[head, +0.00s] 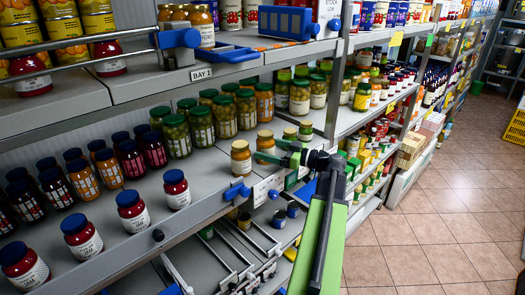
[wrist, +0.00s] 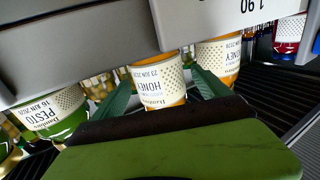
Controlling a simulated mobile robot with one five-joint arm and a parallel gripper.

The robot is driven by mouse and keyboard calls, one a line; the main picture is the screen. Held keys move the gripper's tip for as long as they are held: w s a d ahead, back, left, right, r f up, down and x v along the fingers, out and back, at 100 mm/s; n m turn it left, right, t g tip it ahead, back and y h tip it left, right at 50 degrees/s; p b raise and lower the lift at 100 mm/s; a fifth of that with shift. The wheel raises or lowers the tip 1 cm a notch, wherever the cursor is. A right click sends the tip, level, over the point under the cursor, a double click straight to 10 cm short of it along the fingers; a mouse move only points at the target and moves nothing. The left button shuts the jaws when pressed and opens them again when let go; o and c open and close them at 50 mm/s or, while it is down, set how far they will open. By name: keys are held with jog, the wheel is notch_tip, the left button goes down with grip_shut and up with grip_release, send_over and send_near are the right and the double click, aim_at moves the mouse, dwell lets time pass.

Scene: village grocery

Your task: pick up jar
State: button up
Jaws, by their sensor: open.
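A honey jar with a pale label and yellow lid (head: 265,143) stands near the front edge of the shelf in the head view. My gripper (head: 283,153) is beside it at the shelf front. In the wrist view the picture is upside down; a honey jar (wrist: 157,72) shows between the two green fingers of my gripper (wrist: 160,95), which are apart. I cannot tell whether either finger touches it. The jar's lid end is partly hidden behind my gripper. A second honey jar (head: 241,158) stands to the left; a honey jar also shows at right in the wrist view (wrist: 218,55).
A pesto jar (wrist: 55,113) shows left of the fingers in the wrist view. Green jars (head: 202,126) stand in rows behind, and dark red jars (head: 82,236) stand along the left front. A shelf upright (head: 337,80) is close to the right. The tiled aisle (head: 430,230) is clear.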

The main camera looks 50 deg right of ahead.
aim_at(270, 133)
jog(key=shift+s, duration=0.1)
jog(key=shift+c, duration=0.4)
grip_shut()
jog(key=shift+r, duration=0.15)
jog(key=r+p, duration=0.5)
jog(key=shift+d, duration=0.3)
jog(key=s+d+r+p, duration=0.3)
jog(key=d+r+p, duration=0.2)
jog(key=d, duration=0.5)
jog(key=shift+s+d+r+p, duration=0.3)
jog(key=shift+r+p, duration=0.1)
jog(key=shift+p, duration=0.1)
